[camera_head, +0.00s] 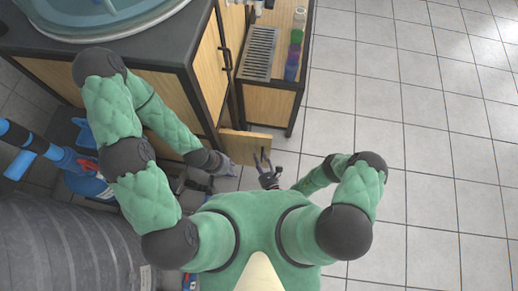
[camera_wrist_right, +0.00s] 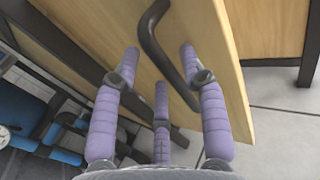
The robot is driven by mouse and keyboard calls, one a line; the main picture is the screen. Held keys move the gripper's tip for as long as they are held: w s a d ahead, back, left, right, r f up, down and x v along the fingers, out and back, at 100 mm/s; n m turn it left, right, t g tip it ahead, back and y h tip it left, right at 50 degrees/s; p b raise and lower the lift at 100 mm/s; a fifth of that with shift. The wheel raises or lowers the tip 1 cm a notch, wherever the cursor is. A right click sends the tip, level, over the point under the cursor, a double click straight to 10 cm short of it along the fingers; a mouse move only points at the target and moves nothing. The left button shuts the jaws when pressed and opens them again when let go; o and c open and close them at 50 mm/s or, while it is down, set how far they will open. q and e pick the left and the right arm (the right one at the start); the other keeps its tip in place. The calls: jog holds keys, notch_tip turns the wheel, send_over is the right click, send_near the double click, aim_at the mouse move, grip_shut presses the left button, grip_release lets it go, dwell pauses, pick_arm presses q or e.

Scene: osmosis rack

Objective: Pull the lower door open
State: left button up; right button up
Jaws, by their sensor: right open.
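The lower door (camera_head: 243,146) is a light wooden panel, low on the cabinet's front. It stands out from the cabinet, partly open. In the right wrist view the door (camera_wrist_right: 225,45) fills the upper middle, with a dark bent bar handle (camera_wrist_right: 152,42) on its face. My right gripper (camera_head: 264,162) is in front of the door; in the wrist view its lilac fingers (camera_wrist_right: 165,75) are spread, with the handle's lower part between them. Contact cannot be told. My left gripper (camera_head: 224,168) is low beside the cabinet, left of the door; its fingers are too small to read.
A cabinet (camera_head: 207,75) with a dark top carries a round basin (camera_head: 105,15). A side shelf (camera_head: 268,88) holds a grey rack (camera_head: 260,52) and coloured cups (camera_head: 294,50). Blue equipment (camera_head: 85,175) and a large grey tank (camera_head: 60,245) stand at left. Tiled floor (camera_head: 430,150) at right is clear.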

jog(key=shift+d, duration=0.1)
jog(key=v, duration=1.2)
dwell(0.4)
dwell(0.7)
